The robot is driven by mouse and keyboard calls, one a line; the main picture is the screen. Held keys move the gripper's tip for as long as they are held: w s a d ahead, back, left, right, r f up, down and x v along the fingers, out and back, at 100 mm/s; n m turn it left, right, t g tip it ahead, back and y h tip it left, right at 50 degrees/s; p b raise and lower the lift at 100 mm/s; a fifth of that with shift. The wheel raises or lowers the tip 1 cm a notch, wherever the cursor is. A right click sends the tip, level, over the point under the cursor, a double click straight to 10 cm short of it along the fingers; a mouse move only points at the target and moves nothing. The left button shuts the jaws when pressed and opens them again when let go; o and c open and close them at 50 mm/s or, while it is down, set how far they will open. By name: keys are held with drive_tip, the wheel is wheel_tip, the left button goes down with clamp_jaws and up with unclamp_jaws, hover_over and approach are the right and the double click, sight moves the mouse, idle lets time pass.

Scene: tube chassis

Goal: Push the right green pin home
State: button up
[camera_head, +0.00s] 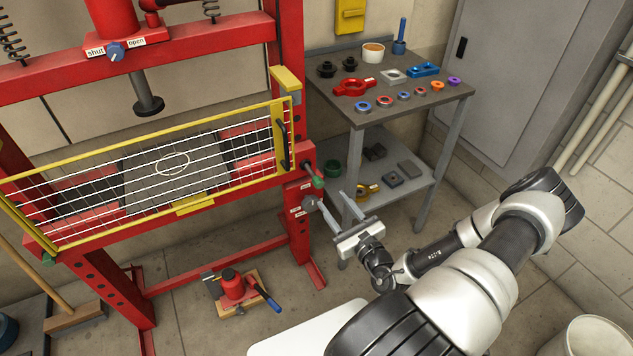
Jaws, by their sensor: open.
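The right green pin (318,182) is at the right post of the red press frame (299,222), near the right end of the bed. Its green end sticks out from the post toward my gripper. How deep it sits in its hole cannot be told. My gripper (332,197) is open and empty, with its two fingers pointing up and left toward the post. The fingertips are close to the pin's green end in the picture; whether they touch it cannot be told. The left green pin (48,260) shows at the left post.
A yellow-framed mesh guard (195,204) with a black handle covers the press bed. A grey two-shelf table (455,92) with rings and blocks stands right of the press. A red bottle jack (233,288) sits on the floor below. A grey cabinet (525,60) stands behind.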

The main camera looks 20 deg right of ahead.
sight(320, 185)
drive_tip(key=w, duration=0.3)
drive_tip(key=w+b, duration=0.1)
drive_tip(key=w, duration=0.7)
drive_tip(key=shift+a+b, duration=0.3)
drive_tip(key=shift+b, duration=0.1)
